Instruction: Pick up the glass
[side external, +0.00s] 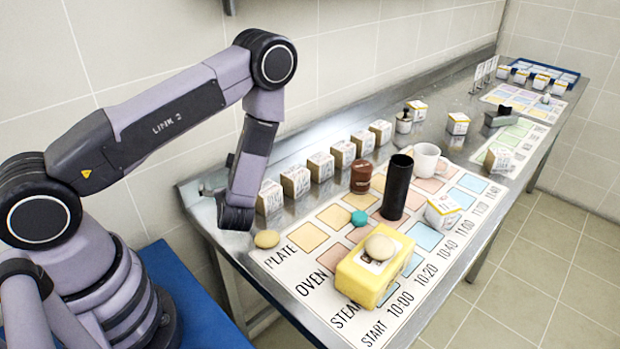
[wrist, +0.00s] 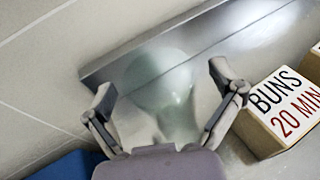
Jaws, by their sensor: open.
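The glass (wrist: 176,104) is a pale green, see-through shape on the steel counter in the wrist view. It shows between the two fingers of my gripper (wrist: 163,82), which are spread wide with a gap on each side. I cannot tell how far ahead of the fingertips it is. In the side external view my gripper (side external: 207,191) is low at the near left end of the counter, and I cannot make out the glass there.
A BUNS 20 MIN box (wrist: 286,108) stands close to the right finger. A row of similar boxes (side external: 295,181) lines the wall side. A bun (side external: 267,239), a black cylinder (side external: 396,188) and a yellow box (side external: 372,275) are on or near the printed mat (side external: 290,262).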

